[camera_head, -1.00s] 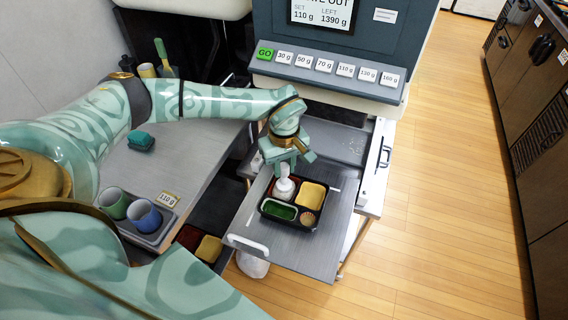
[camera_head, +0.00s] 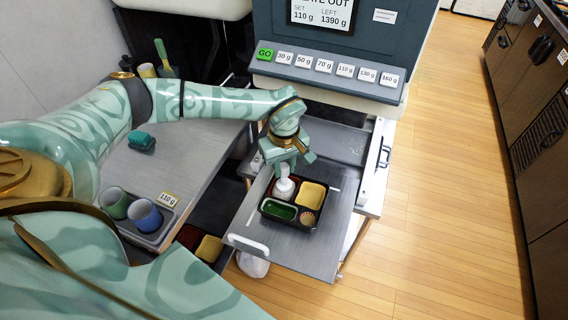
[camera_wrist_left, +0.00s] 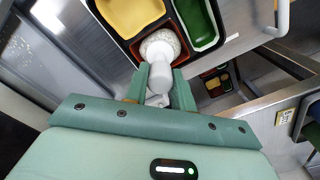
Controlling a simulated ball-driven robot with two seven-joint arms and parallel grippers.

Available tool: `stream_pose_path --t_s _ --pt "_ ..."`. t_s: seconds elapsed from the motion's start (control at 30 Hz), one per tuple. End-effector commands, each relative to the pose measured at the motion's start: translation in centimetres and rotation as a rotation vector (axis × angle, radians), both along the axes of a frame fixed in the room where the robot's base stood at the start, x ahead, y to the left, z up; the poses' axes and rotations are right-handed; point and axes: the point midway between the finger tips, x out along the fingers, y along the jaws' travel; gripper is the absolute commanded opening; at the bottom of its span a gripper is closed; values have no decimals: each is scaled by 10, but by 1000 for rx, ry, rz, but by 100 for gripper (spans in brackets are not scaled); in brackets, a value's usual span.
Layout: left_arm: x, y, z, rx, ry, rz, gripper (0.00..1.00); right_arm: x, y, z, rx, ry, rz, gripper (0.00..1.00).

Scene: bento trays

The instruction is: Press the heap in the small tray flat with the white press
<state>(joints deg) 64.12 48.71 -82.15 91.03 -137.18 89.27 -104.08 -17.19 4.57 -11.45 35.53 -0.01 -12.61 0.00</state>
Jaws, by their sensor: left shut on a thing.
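The white press (camera_head: 284,186) is upright over one compartment of the small black tray (camera_head: 288,225). My left gripper (camera_head: 284,168) is shut on its handle from above. In the left wrist view the press (camera_wrist_left: 161,68) sits between the fingers of my left gripper (camera_wrist_left: 156,88), its round foot down in the compartment. A speckled whitish heap (camera_wrist_left: 158,39) shows around the foot's edge; the rest is hidden under the press. My right gripper does not show.
The tray rests on a grey pull-out shelf (camera_head: 300,252) with a white handle (camera_head: 248,244), below a dispenser with a row of buttons (camera_head: 324,66). At left a side table holds two cups (camera_head: 145,214) and a green sponge (camera_head: 141,141).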

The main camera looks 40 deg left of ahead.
Motion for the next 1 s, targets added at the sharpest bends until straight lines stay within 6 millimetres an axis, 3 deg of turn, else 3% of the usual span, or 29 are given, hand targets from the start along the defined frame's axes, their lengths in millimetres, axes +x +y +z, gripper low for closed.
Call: stream_pose_path --t_s 0.27,1.0 --pt "-1 0 7 1 2 -1 0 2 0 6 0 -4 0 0" --pt "0 0 79 0 -1 0 0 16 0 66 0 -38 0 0"
